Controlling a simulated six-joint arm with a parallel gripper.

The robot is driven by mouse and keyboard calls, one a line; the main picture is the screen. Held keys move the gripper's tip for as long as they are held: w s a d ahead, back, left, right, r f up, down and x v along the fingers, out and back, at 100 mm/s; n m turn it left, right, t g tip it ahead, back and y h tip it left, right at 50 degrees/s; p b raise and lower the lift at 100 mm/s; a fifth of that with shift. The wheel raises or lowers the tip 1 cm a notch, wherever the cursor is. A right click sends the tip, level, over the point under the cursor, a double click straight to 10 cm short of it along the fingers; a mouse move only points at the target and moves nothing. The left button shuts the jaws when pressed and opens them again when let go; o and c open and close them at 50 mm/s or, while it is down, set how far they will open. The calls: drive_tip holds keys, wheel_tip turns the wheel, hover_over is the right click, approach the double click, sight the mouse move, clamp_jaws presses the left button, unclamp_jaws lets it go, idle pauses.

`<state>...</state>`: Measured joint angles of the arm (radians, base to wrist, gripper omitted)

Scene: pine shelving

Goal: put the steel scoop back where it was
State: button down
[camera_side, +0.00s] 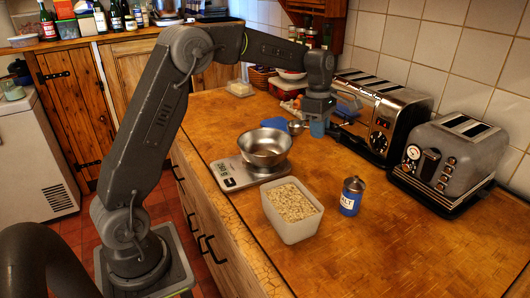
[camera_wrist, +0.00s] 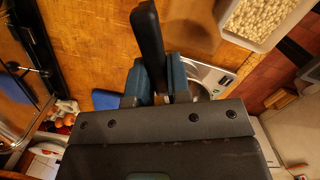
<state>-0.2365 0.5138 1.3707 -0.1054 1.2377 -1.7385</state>
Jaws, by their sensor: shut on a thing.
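My gripper (camera_side: 317,127) is at the back of the wooden worktop, left of the toasters, with its fingers pointing down. It is shut on the steel scoop. The scoop's small steel bowl (camera_side: 296,126) shows just left of the fingers in the side view, and a dark handle reaches out to the right. In the wrist view the black handle (camera_wrist: 149,40) sticks up between the blue-grey fingers (camera_wrist: 157,84); the scoop's bowl is mostly hidden behind the gripper. I cannot tell whether the scoop touches the worktop.
A steel mixing bowl (camera_side: 265,146) sits on a kitchen scale (camera_side: 229,174). A white tub of oats (camera_side: 293,228) and a blue tin (camera_side: 351,198) stand in front. Two toasters (camera_side: 384,108) (camera_side: 448,160) line the wall. A blue cloth (camera_side: 273,122) lies near the gripper. The front right worktop is clear.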

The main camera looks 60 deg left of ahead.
drive_tip(key=shift+w+d+r+g+y, duration=0.2)
drive_tip(key=shift+d+r+g+y, duration=0.15)
drive_tip(key=shift+d+y, duration=0.15)
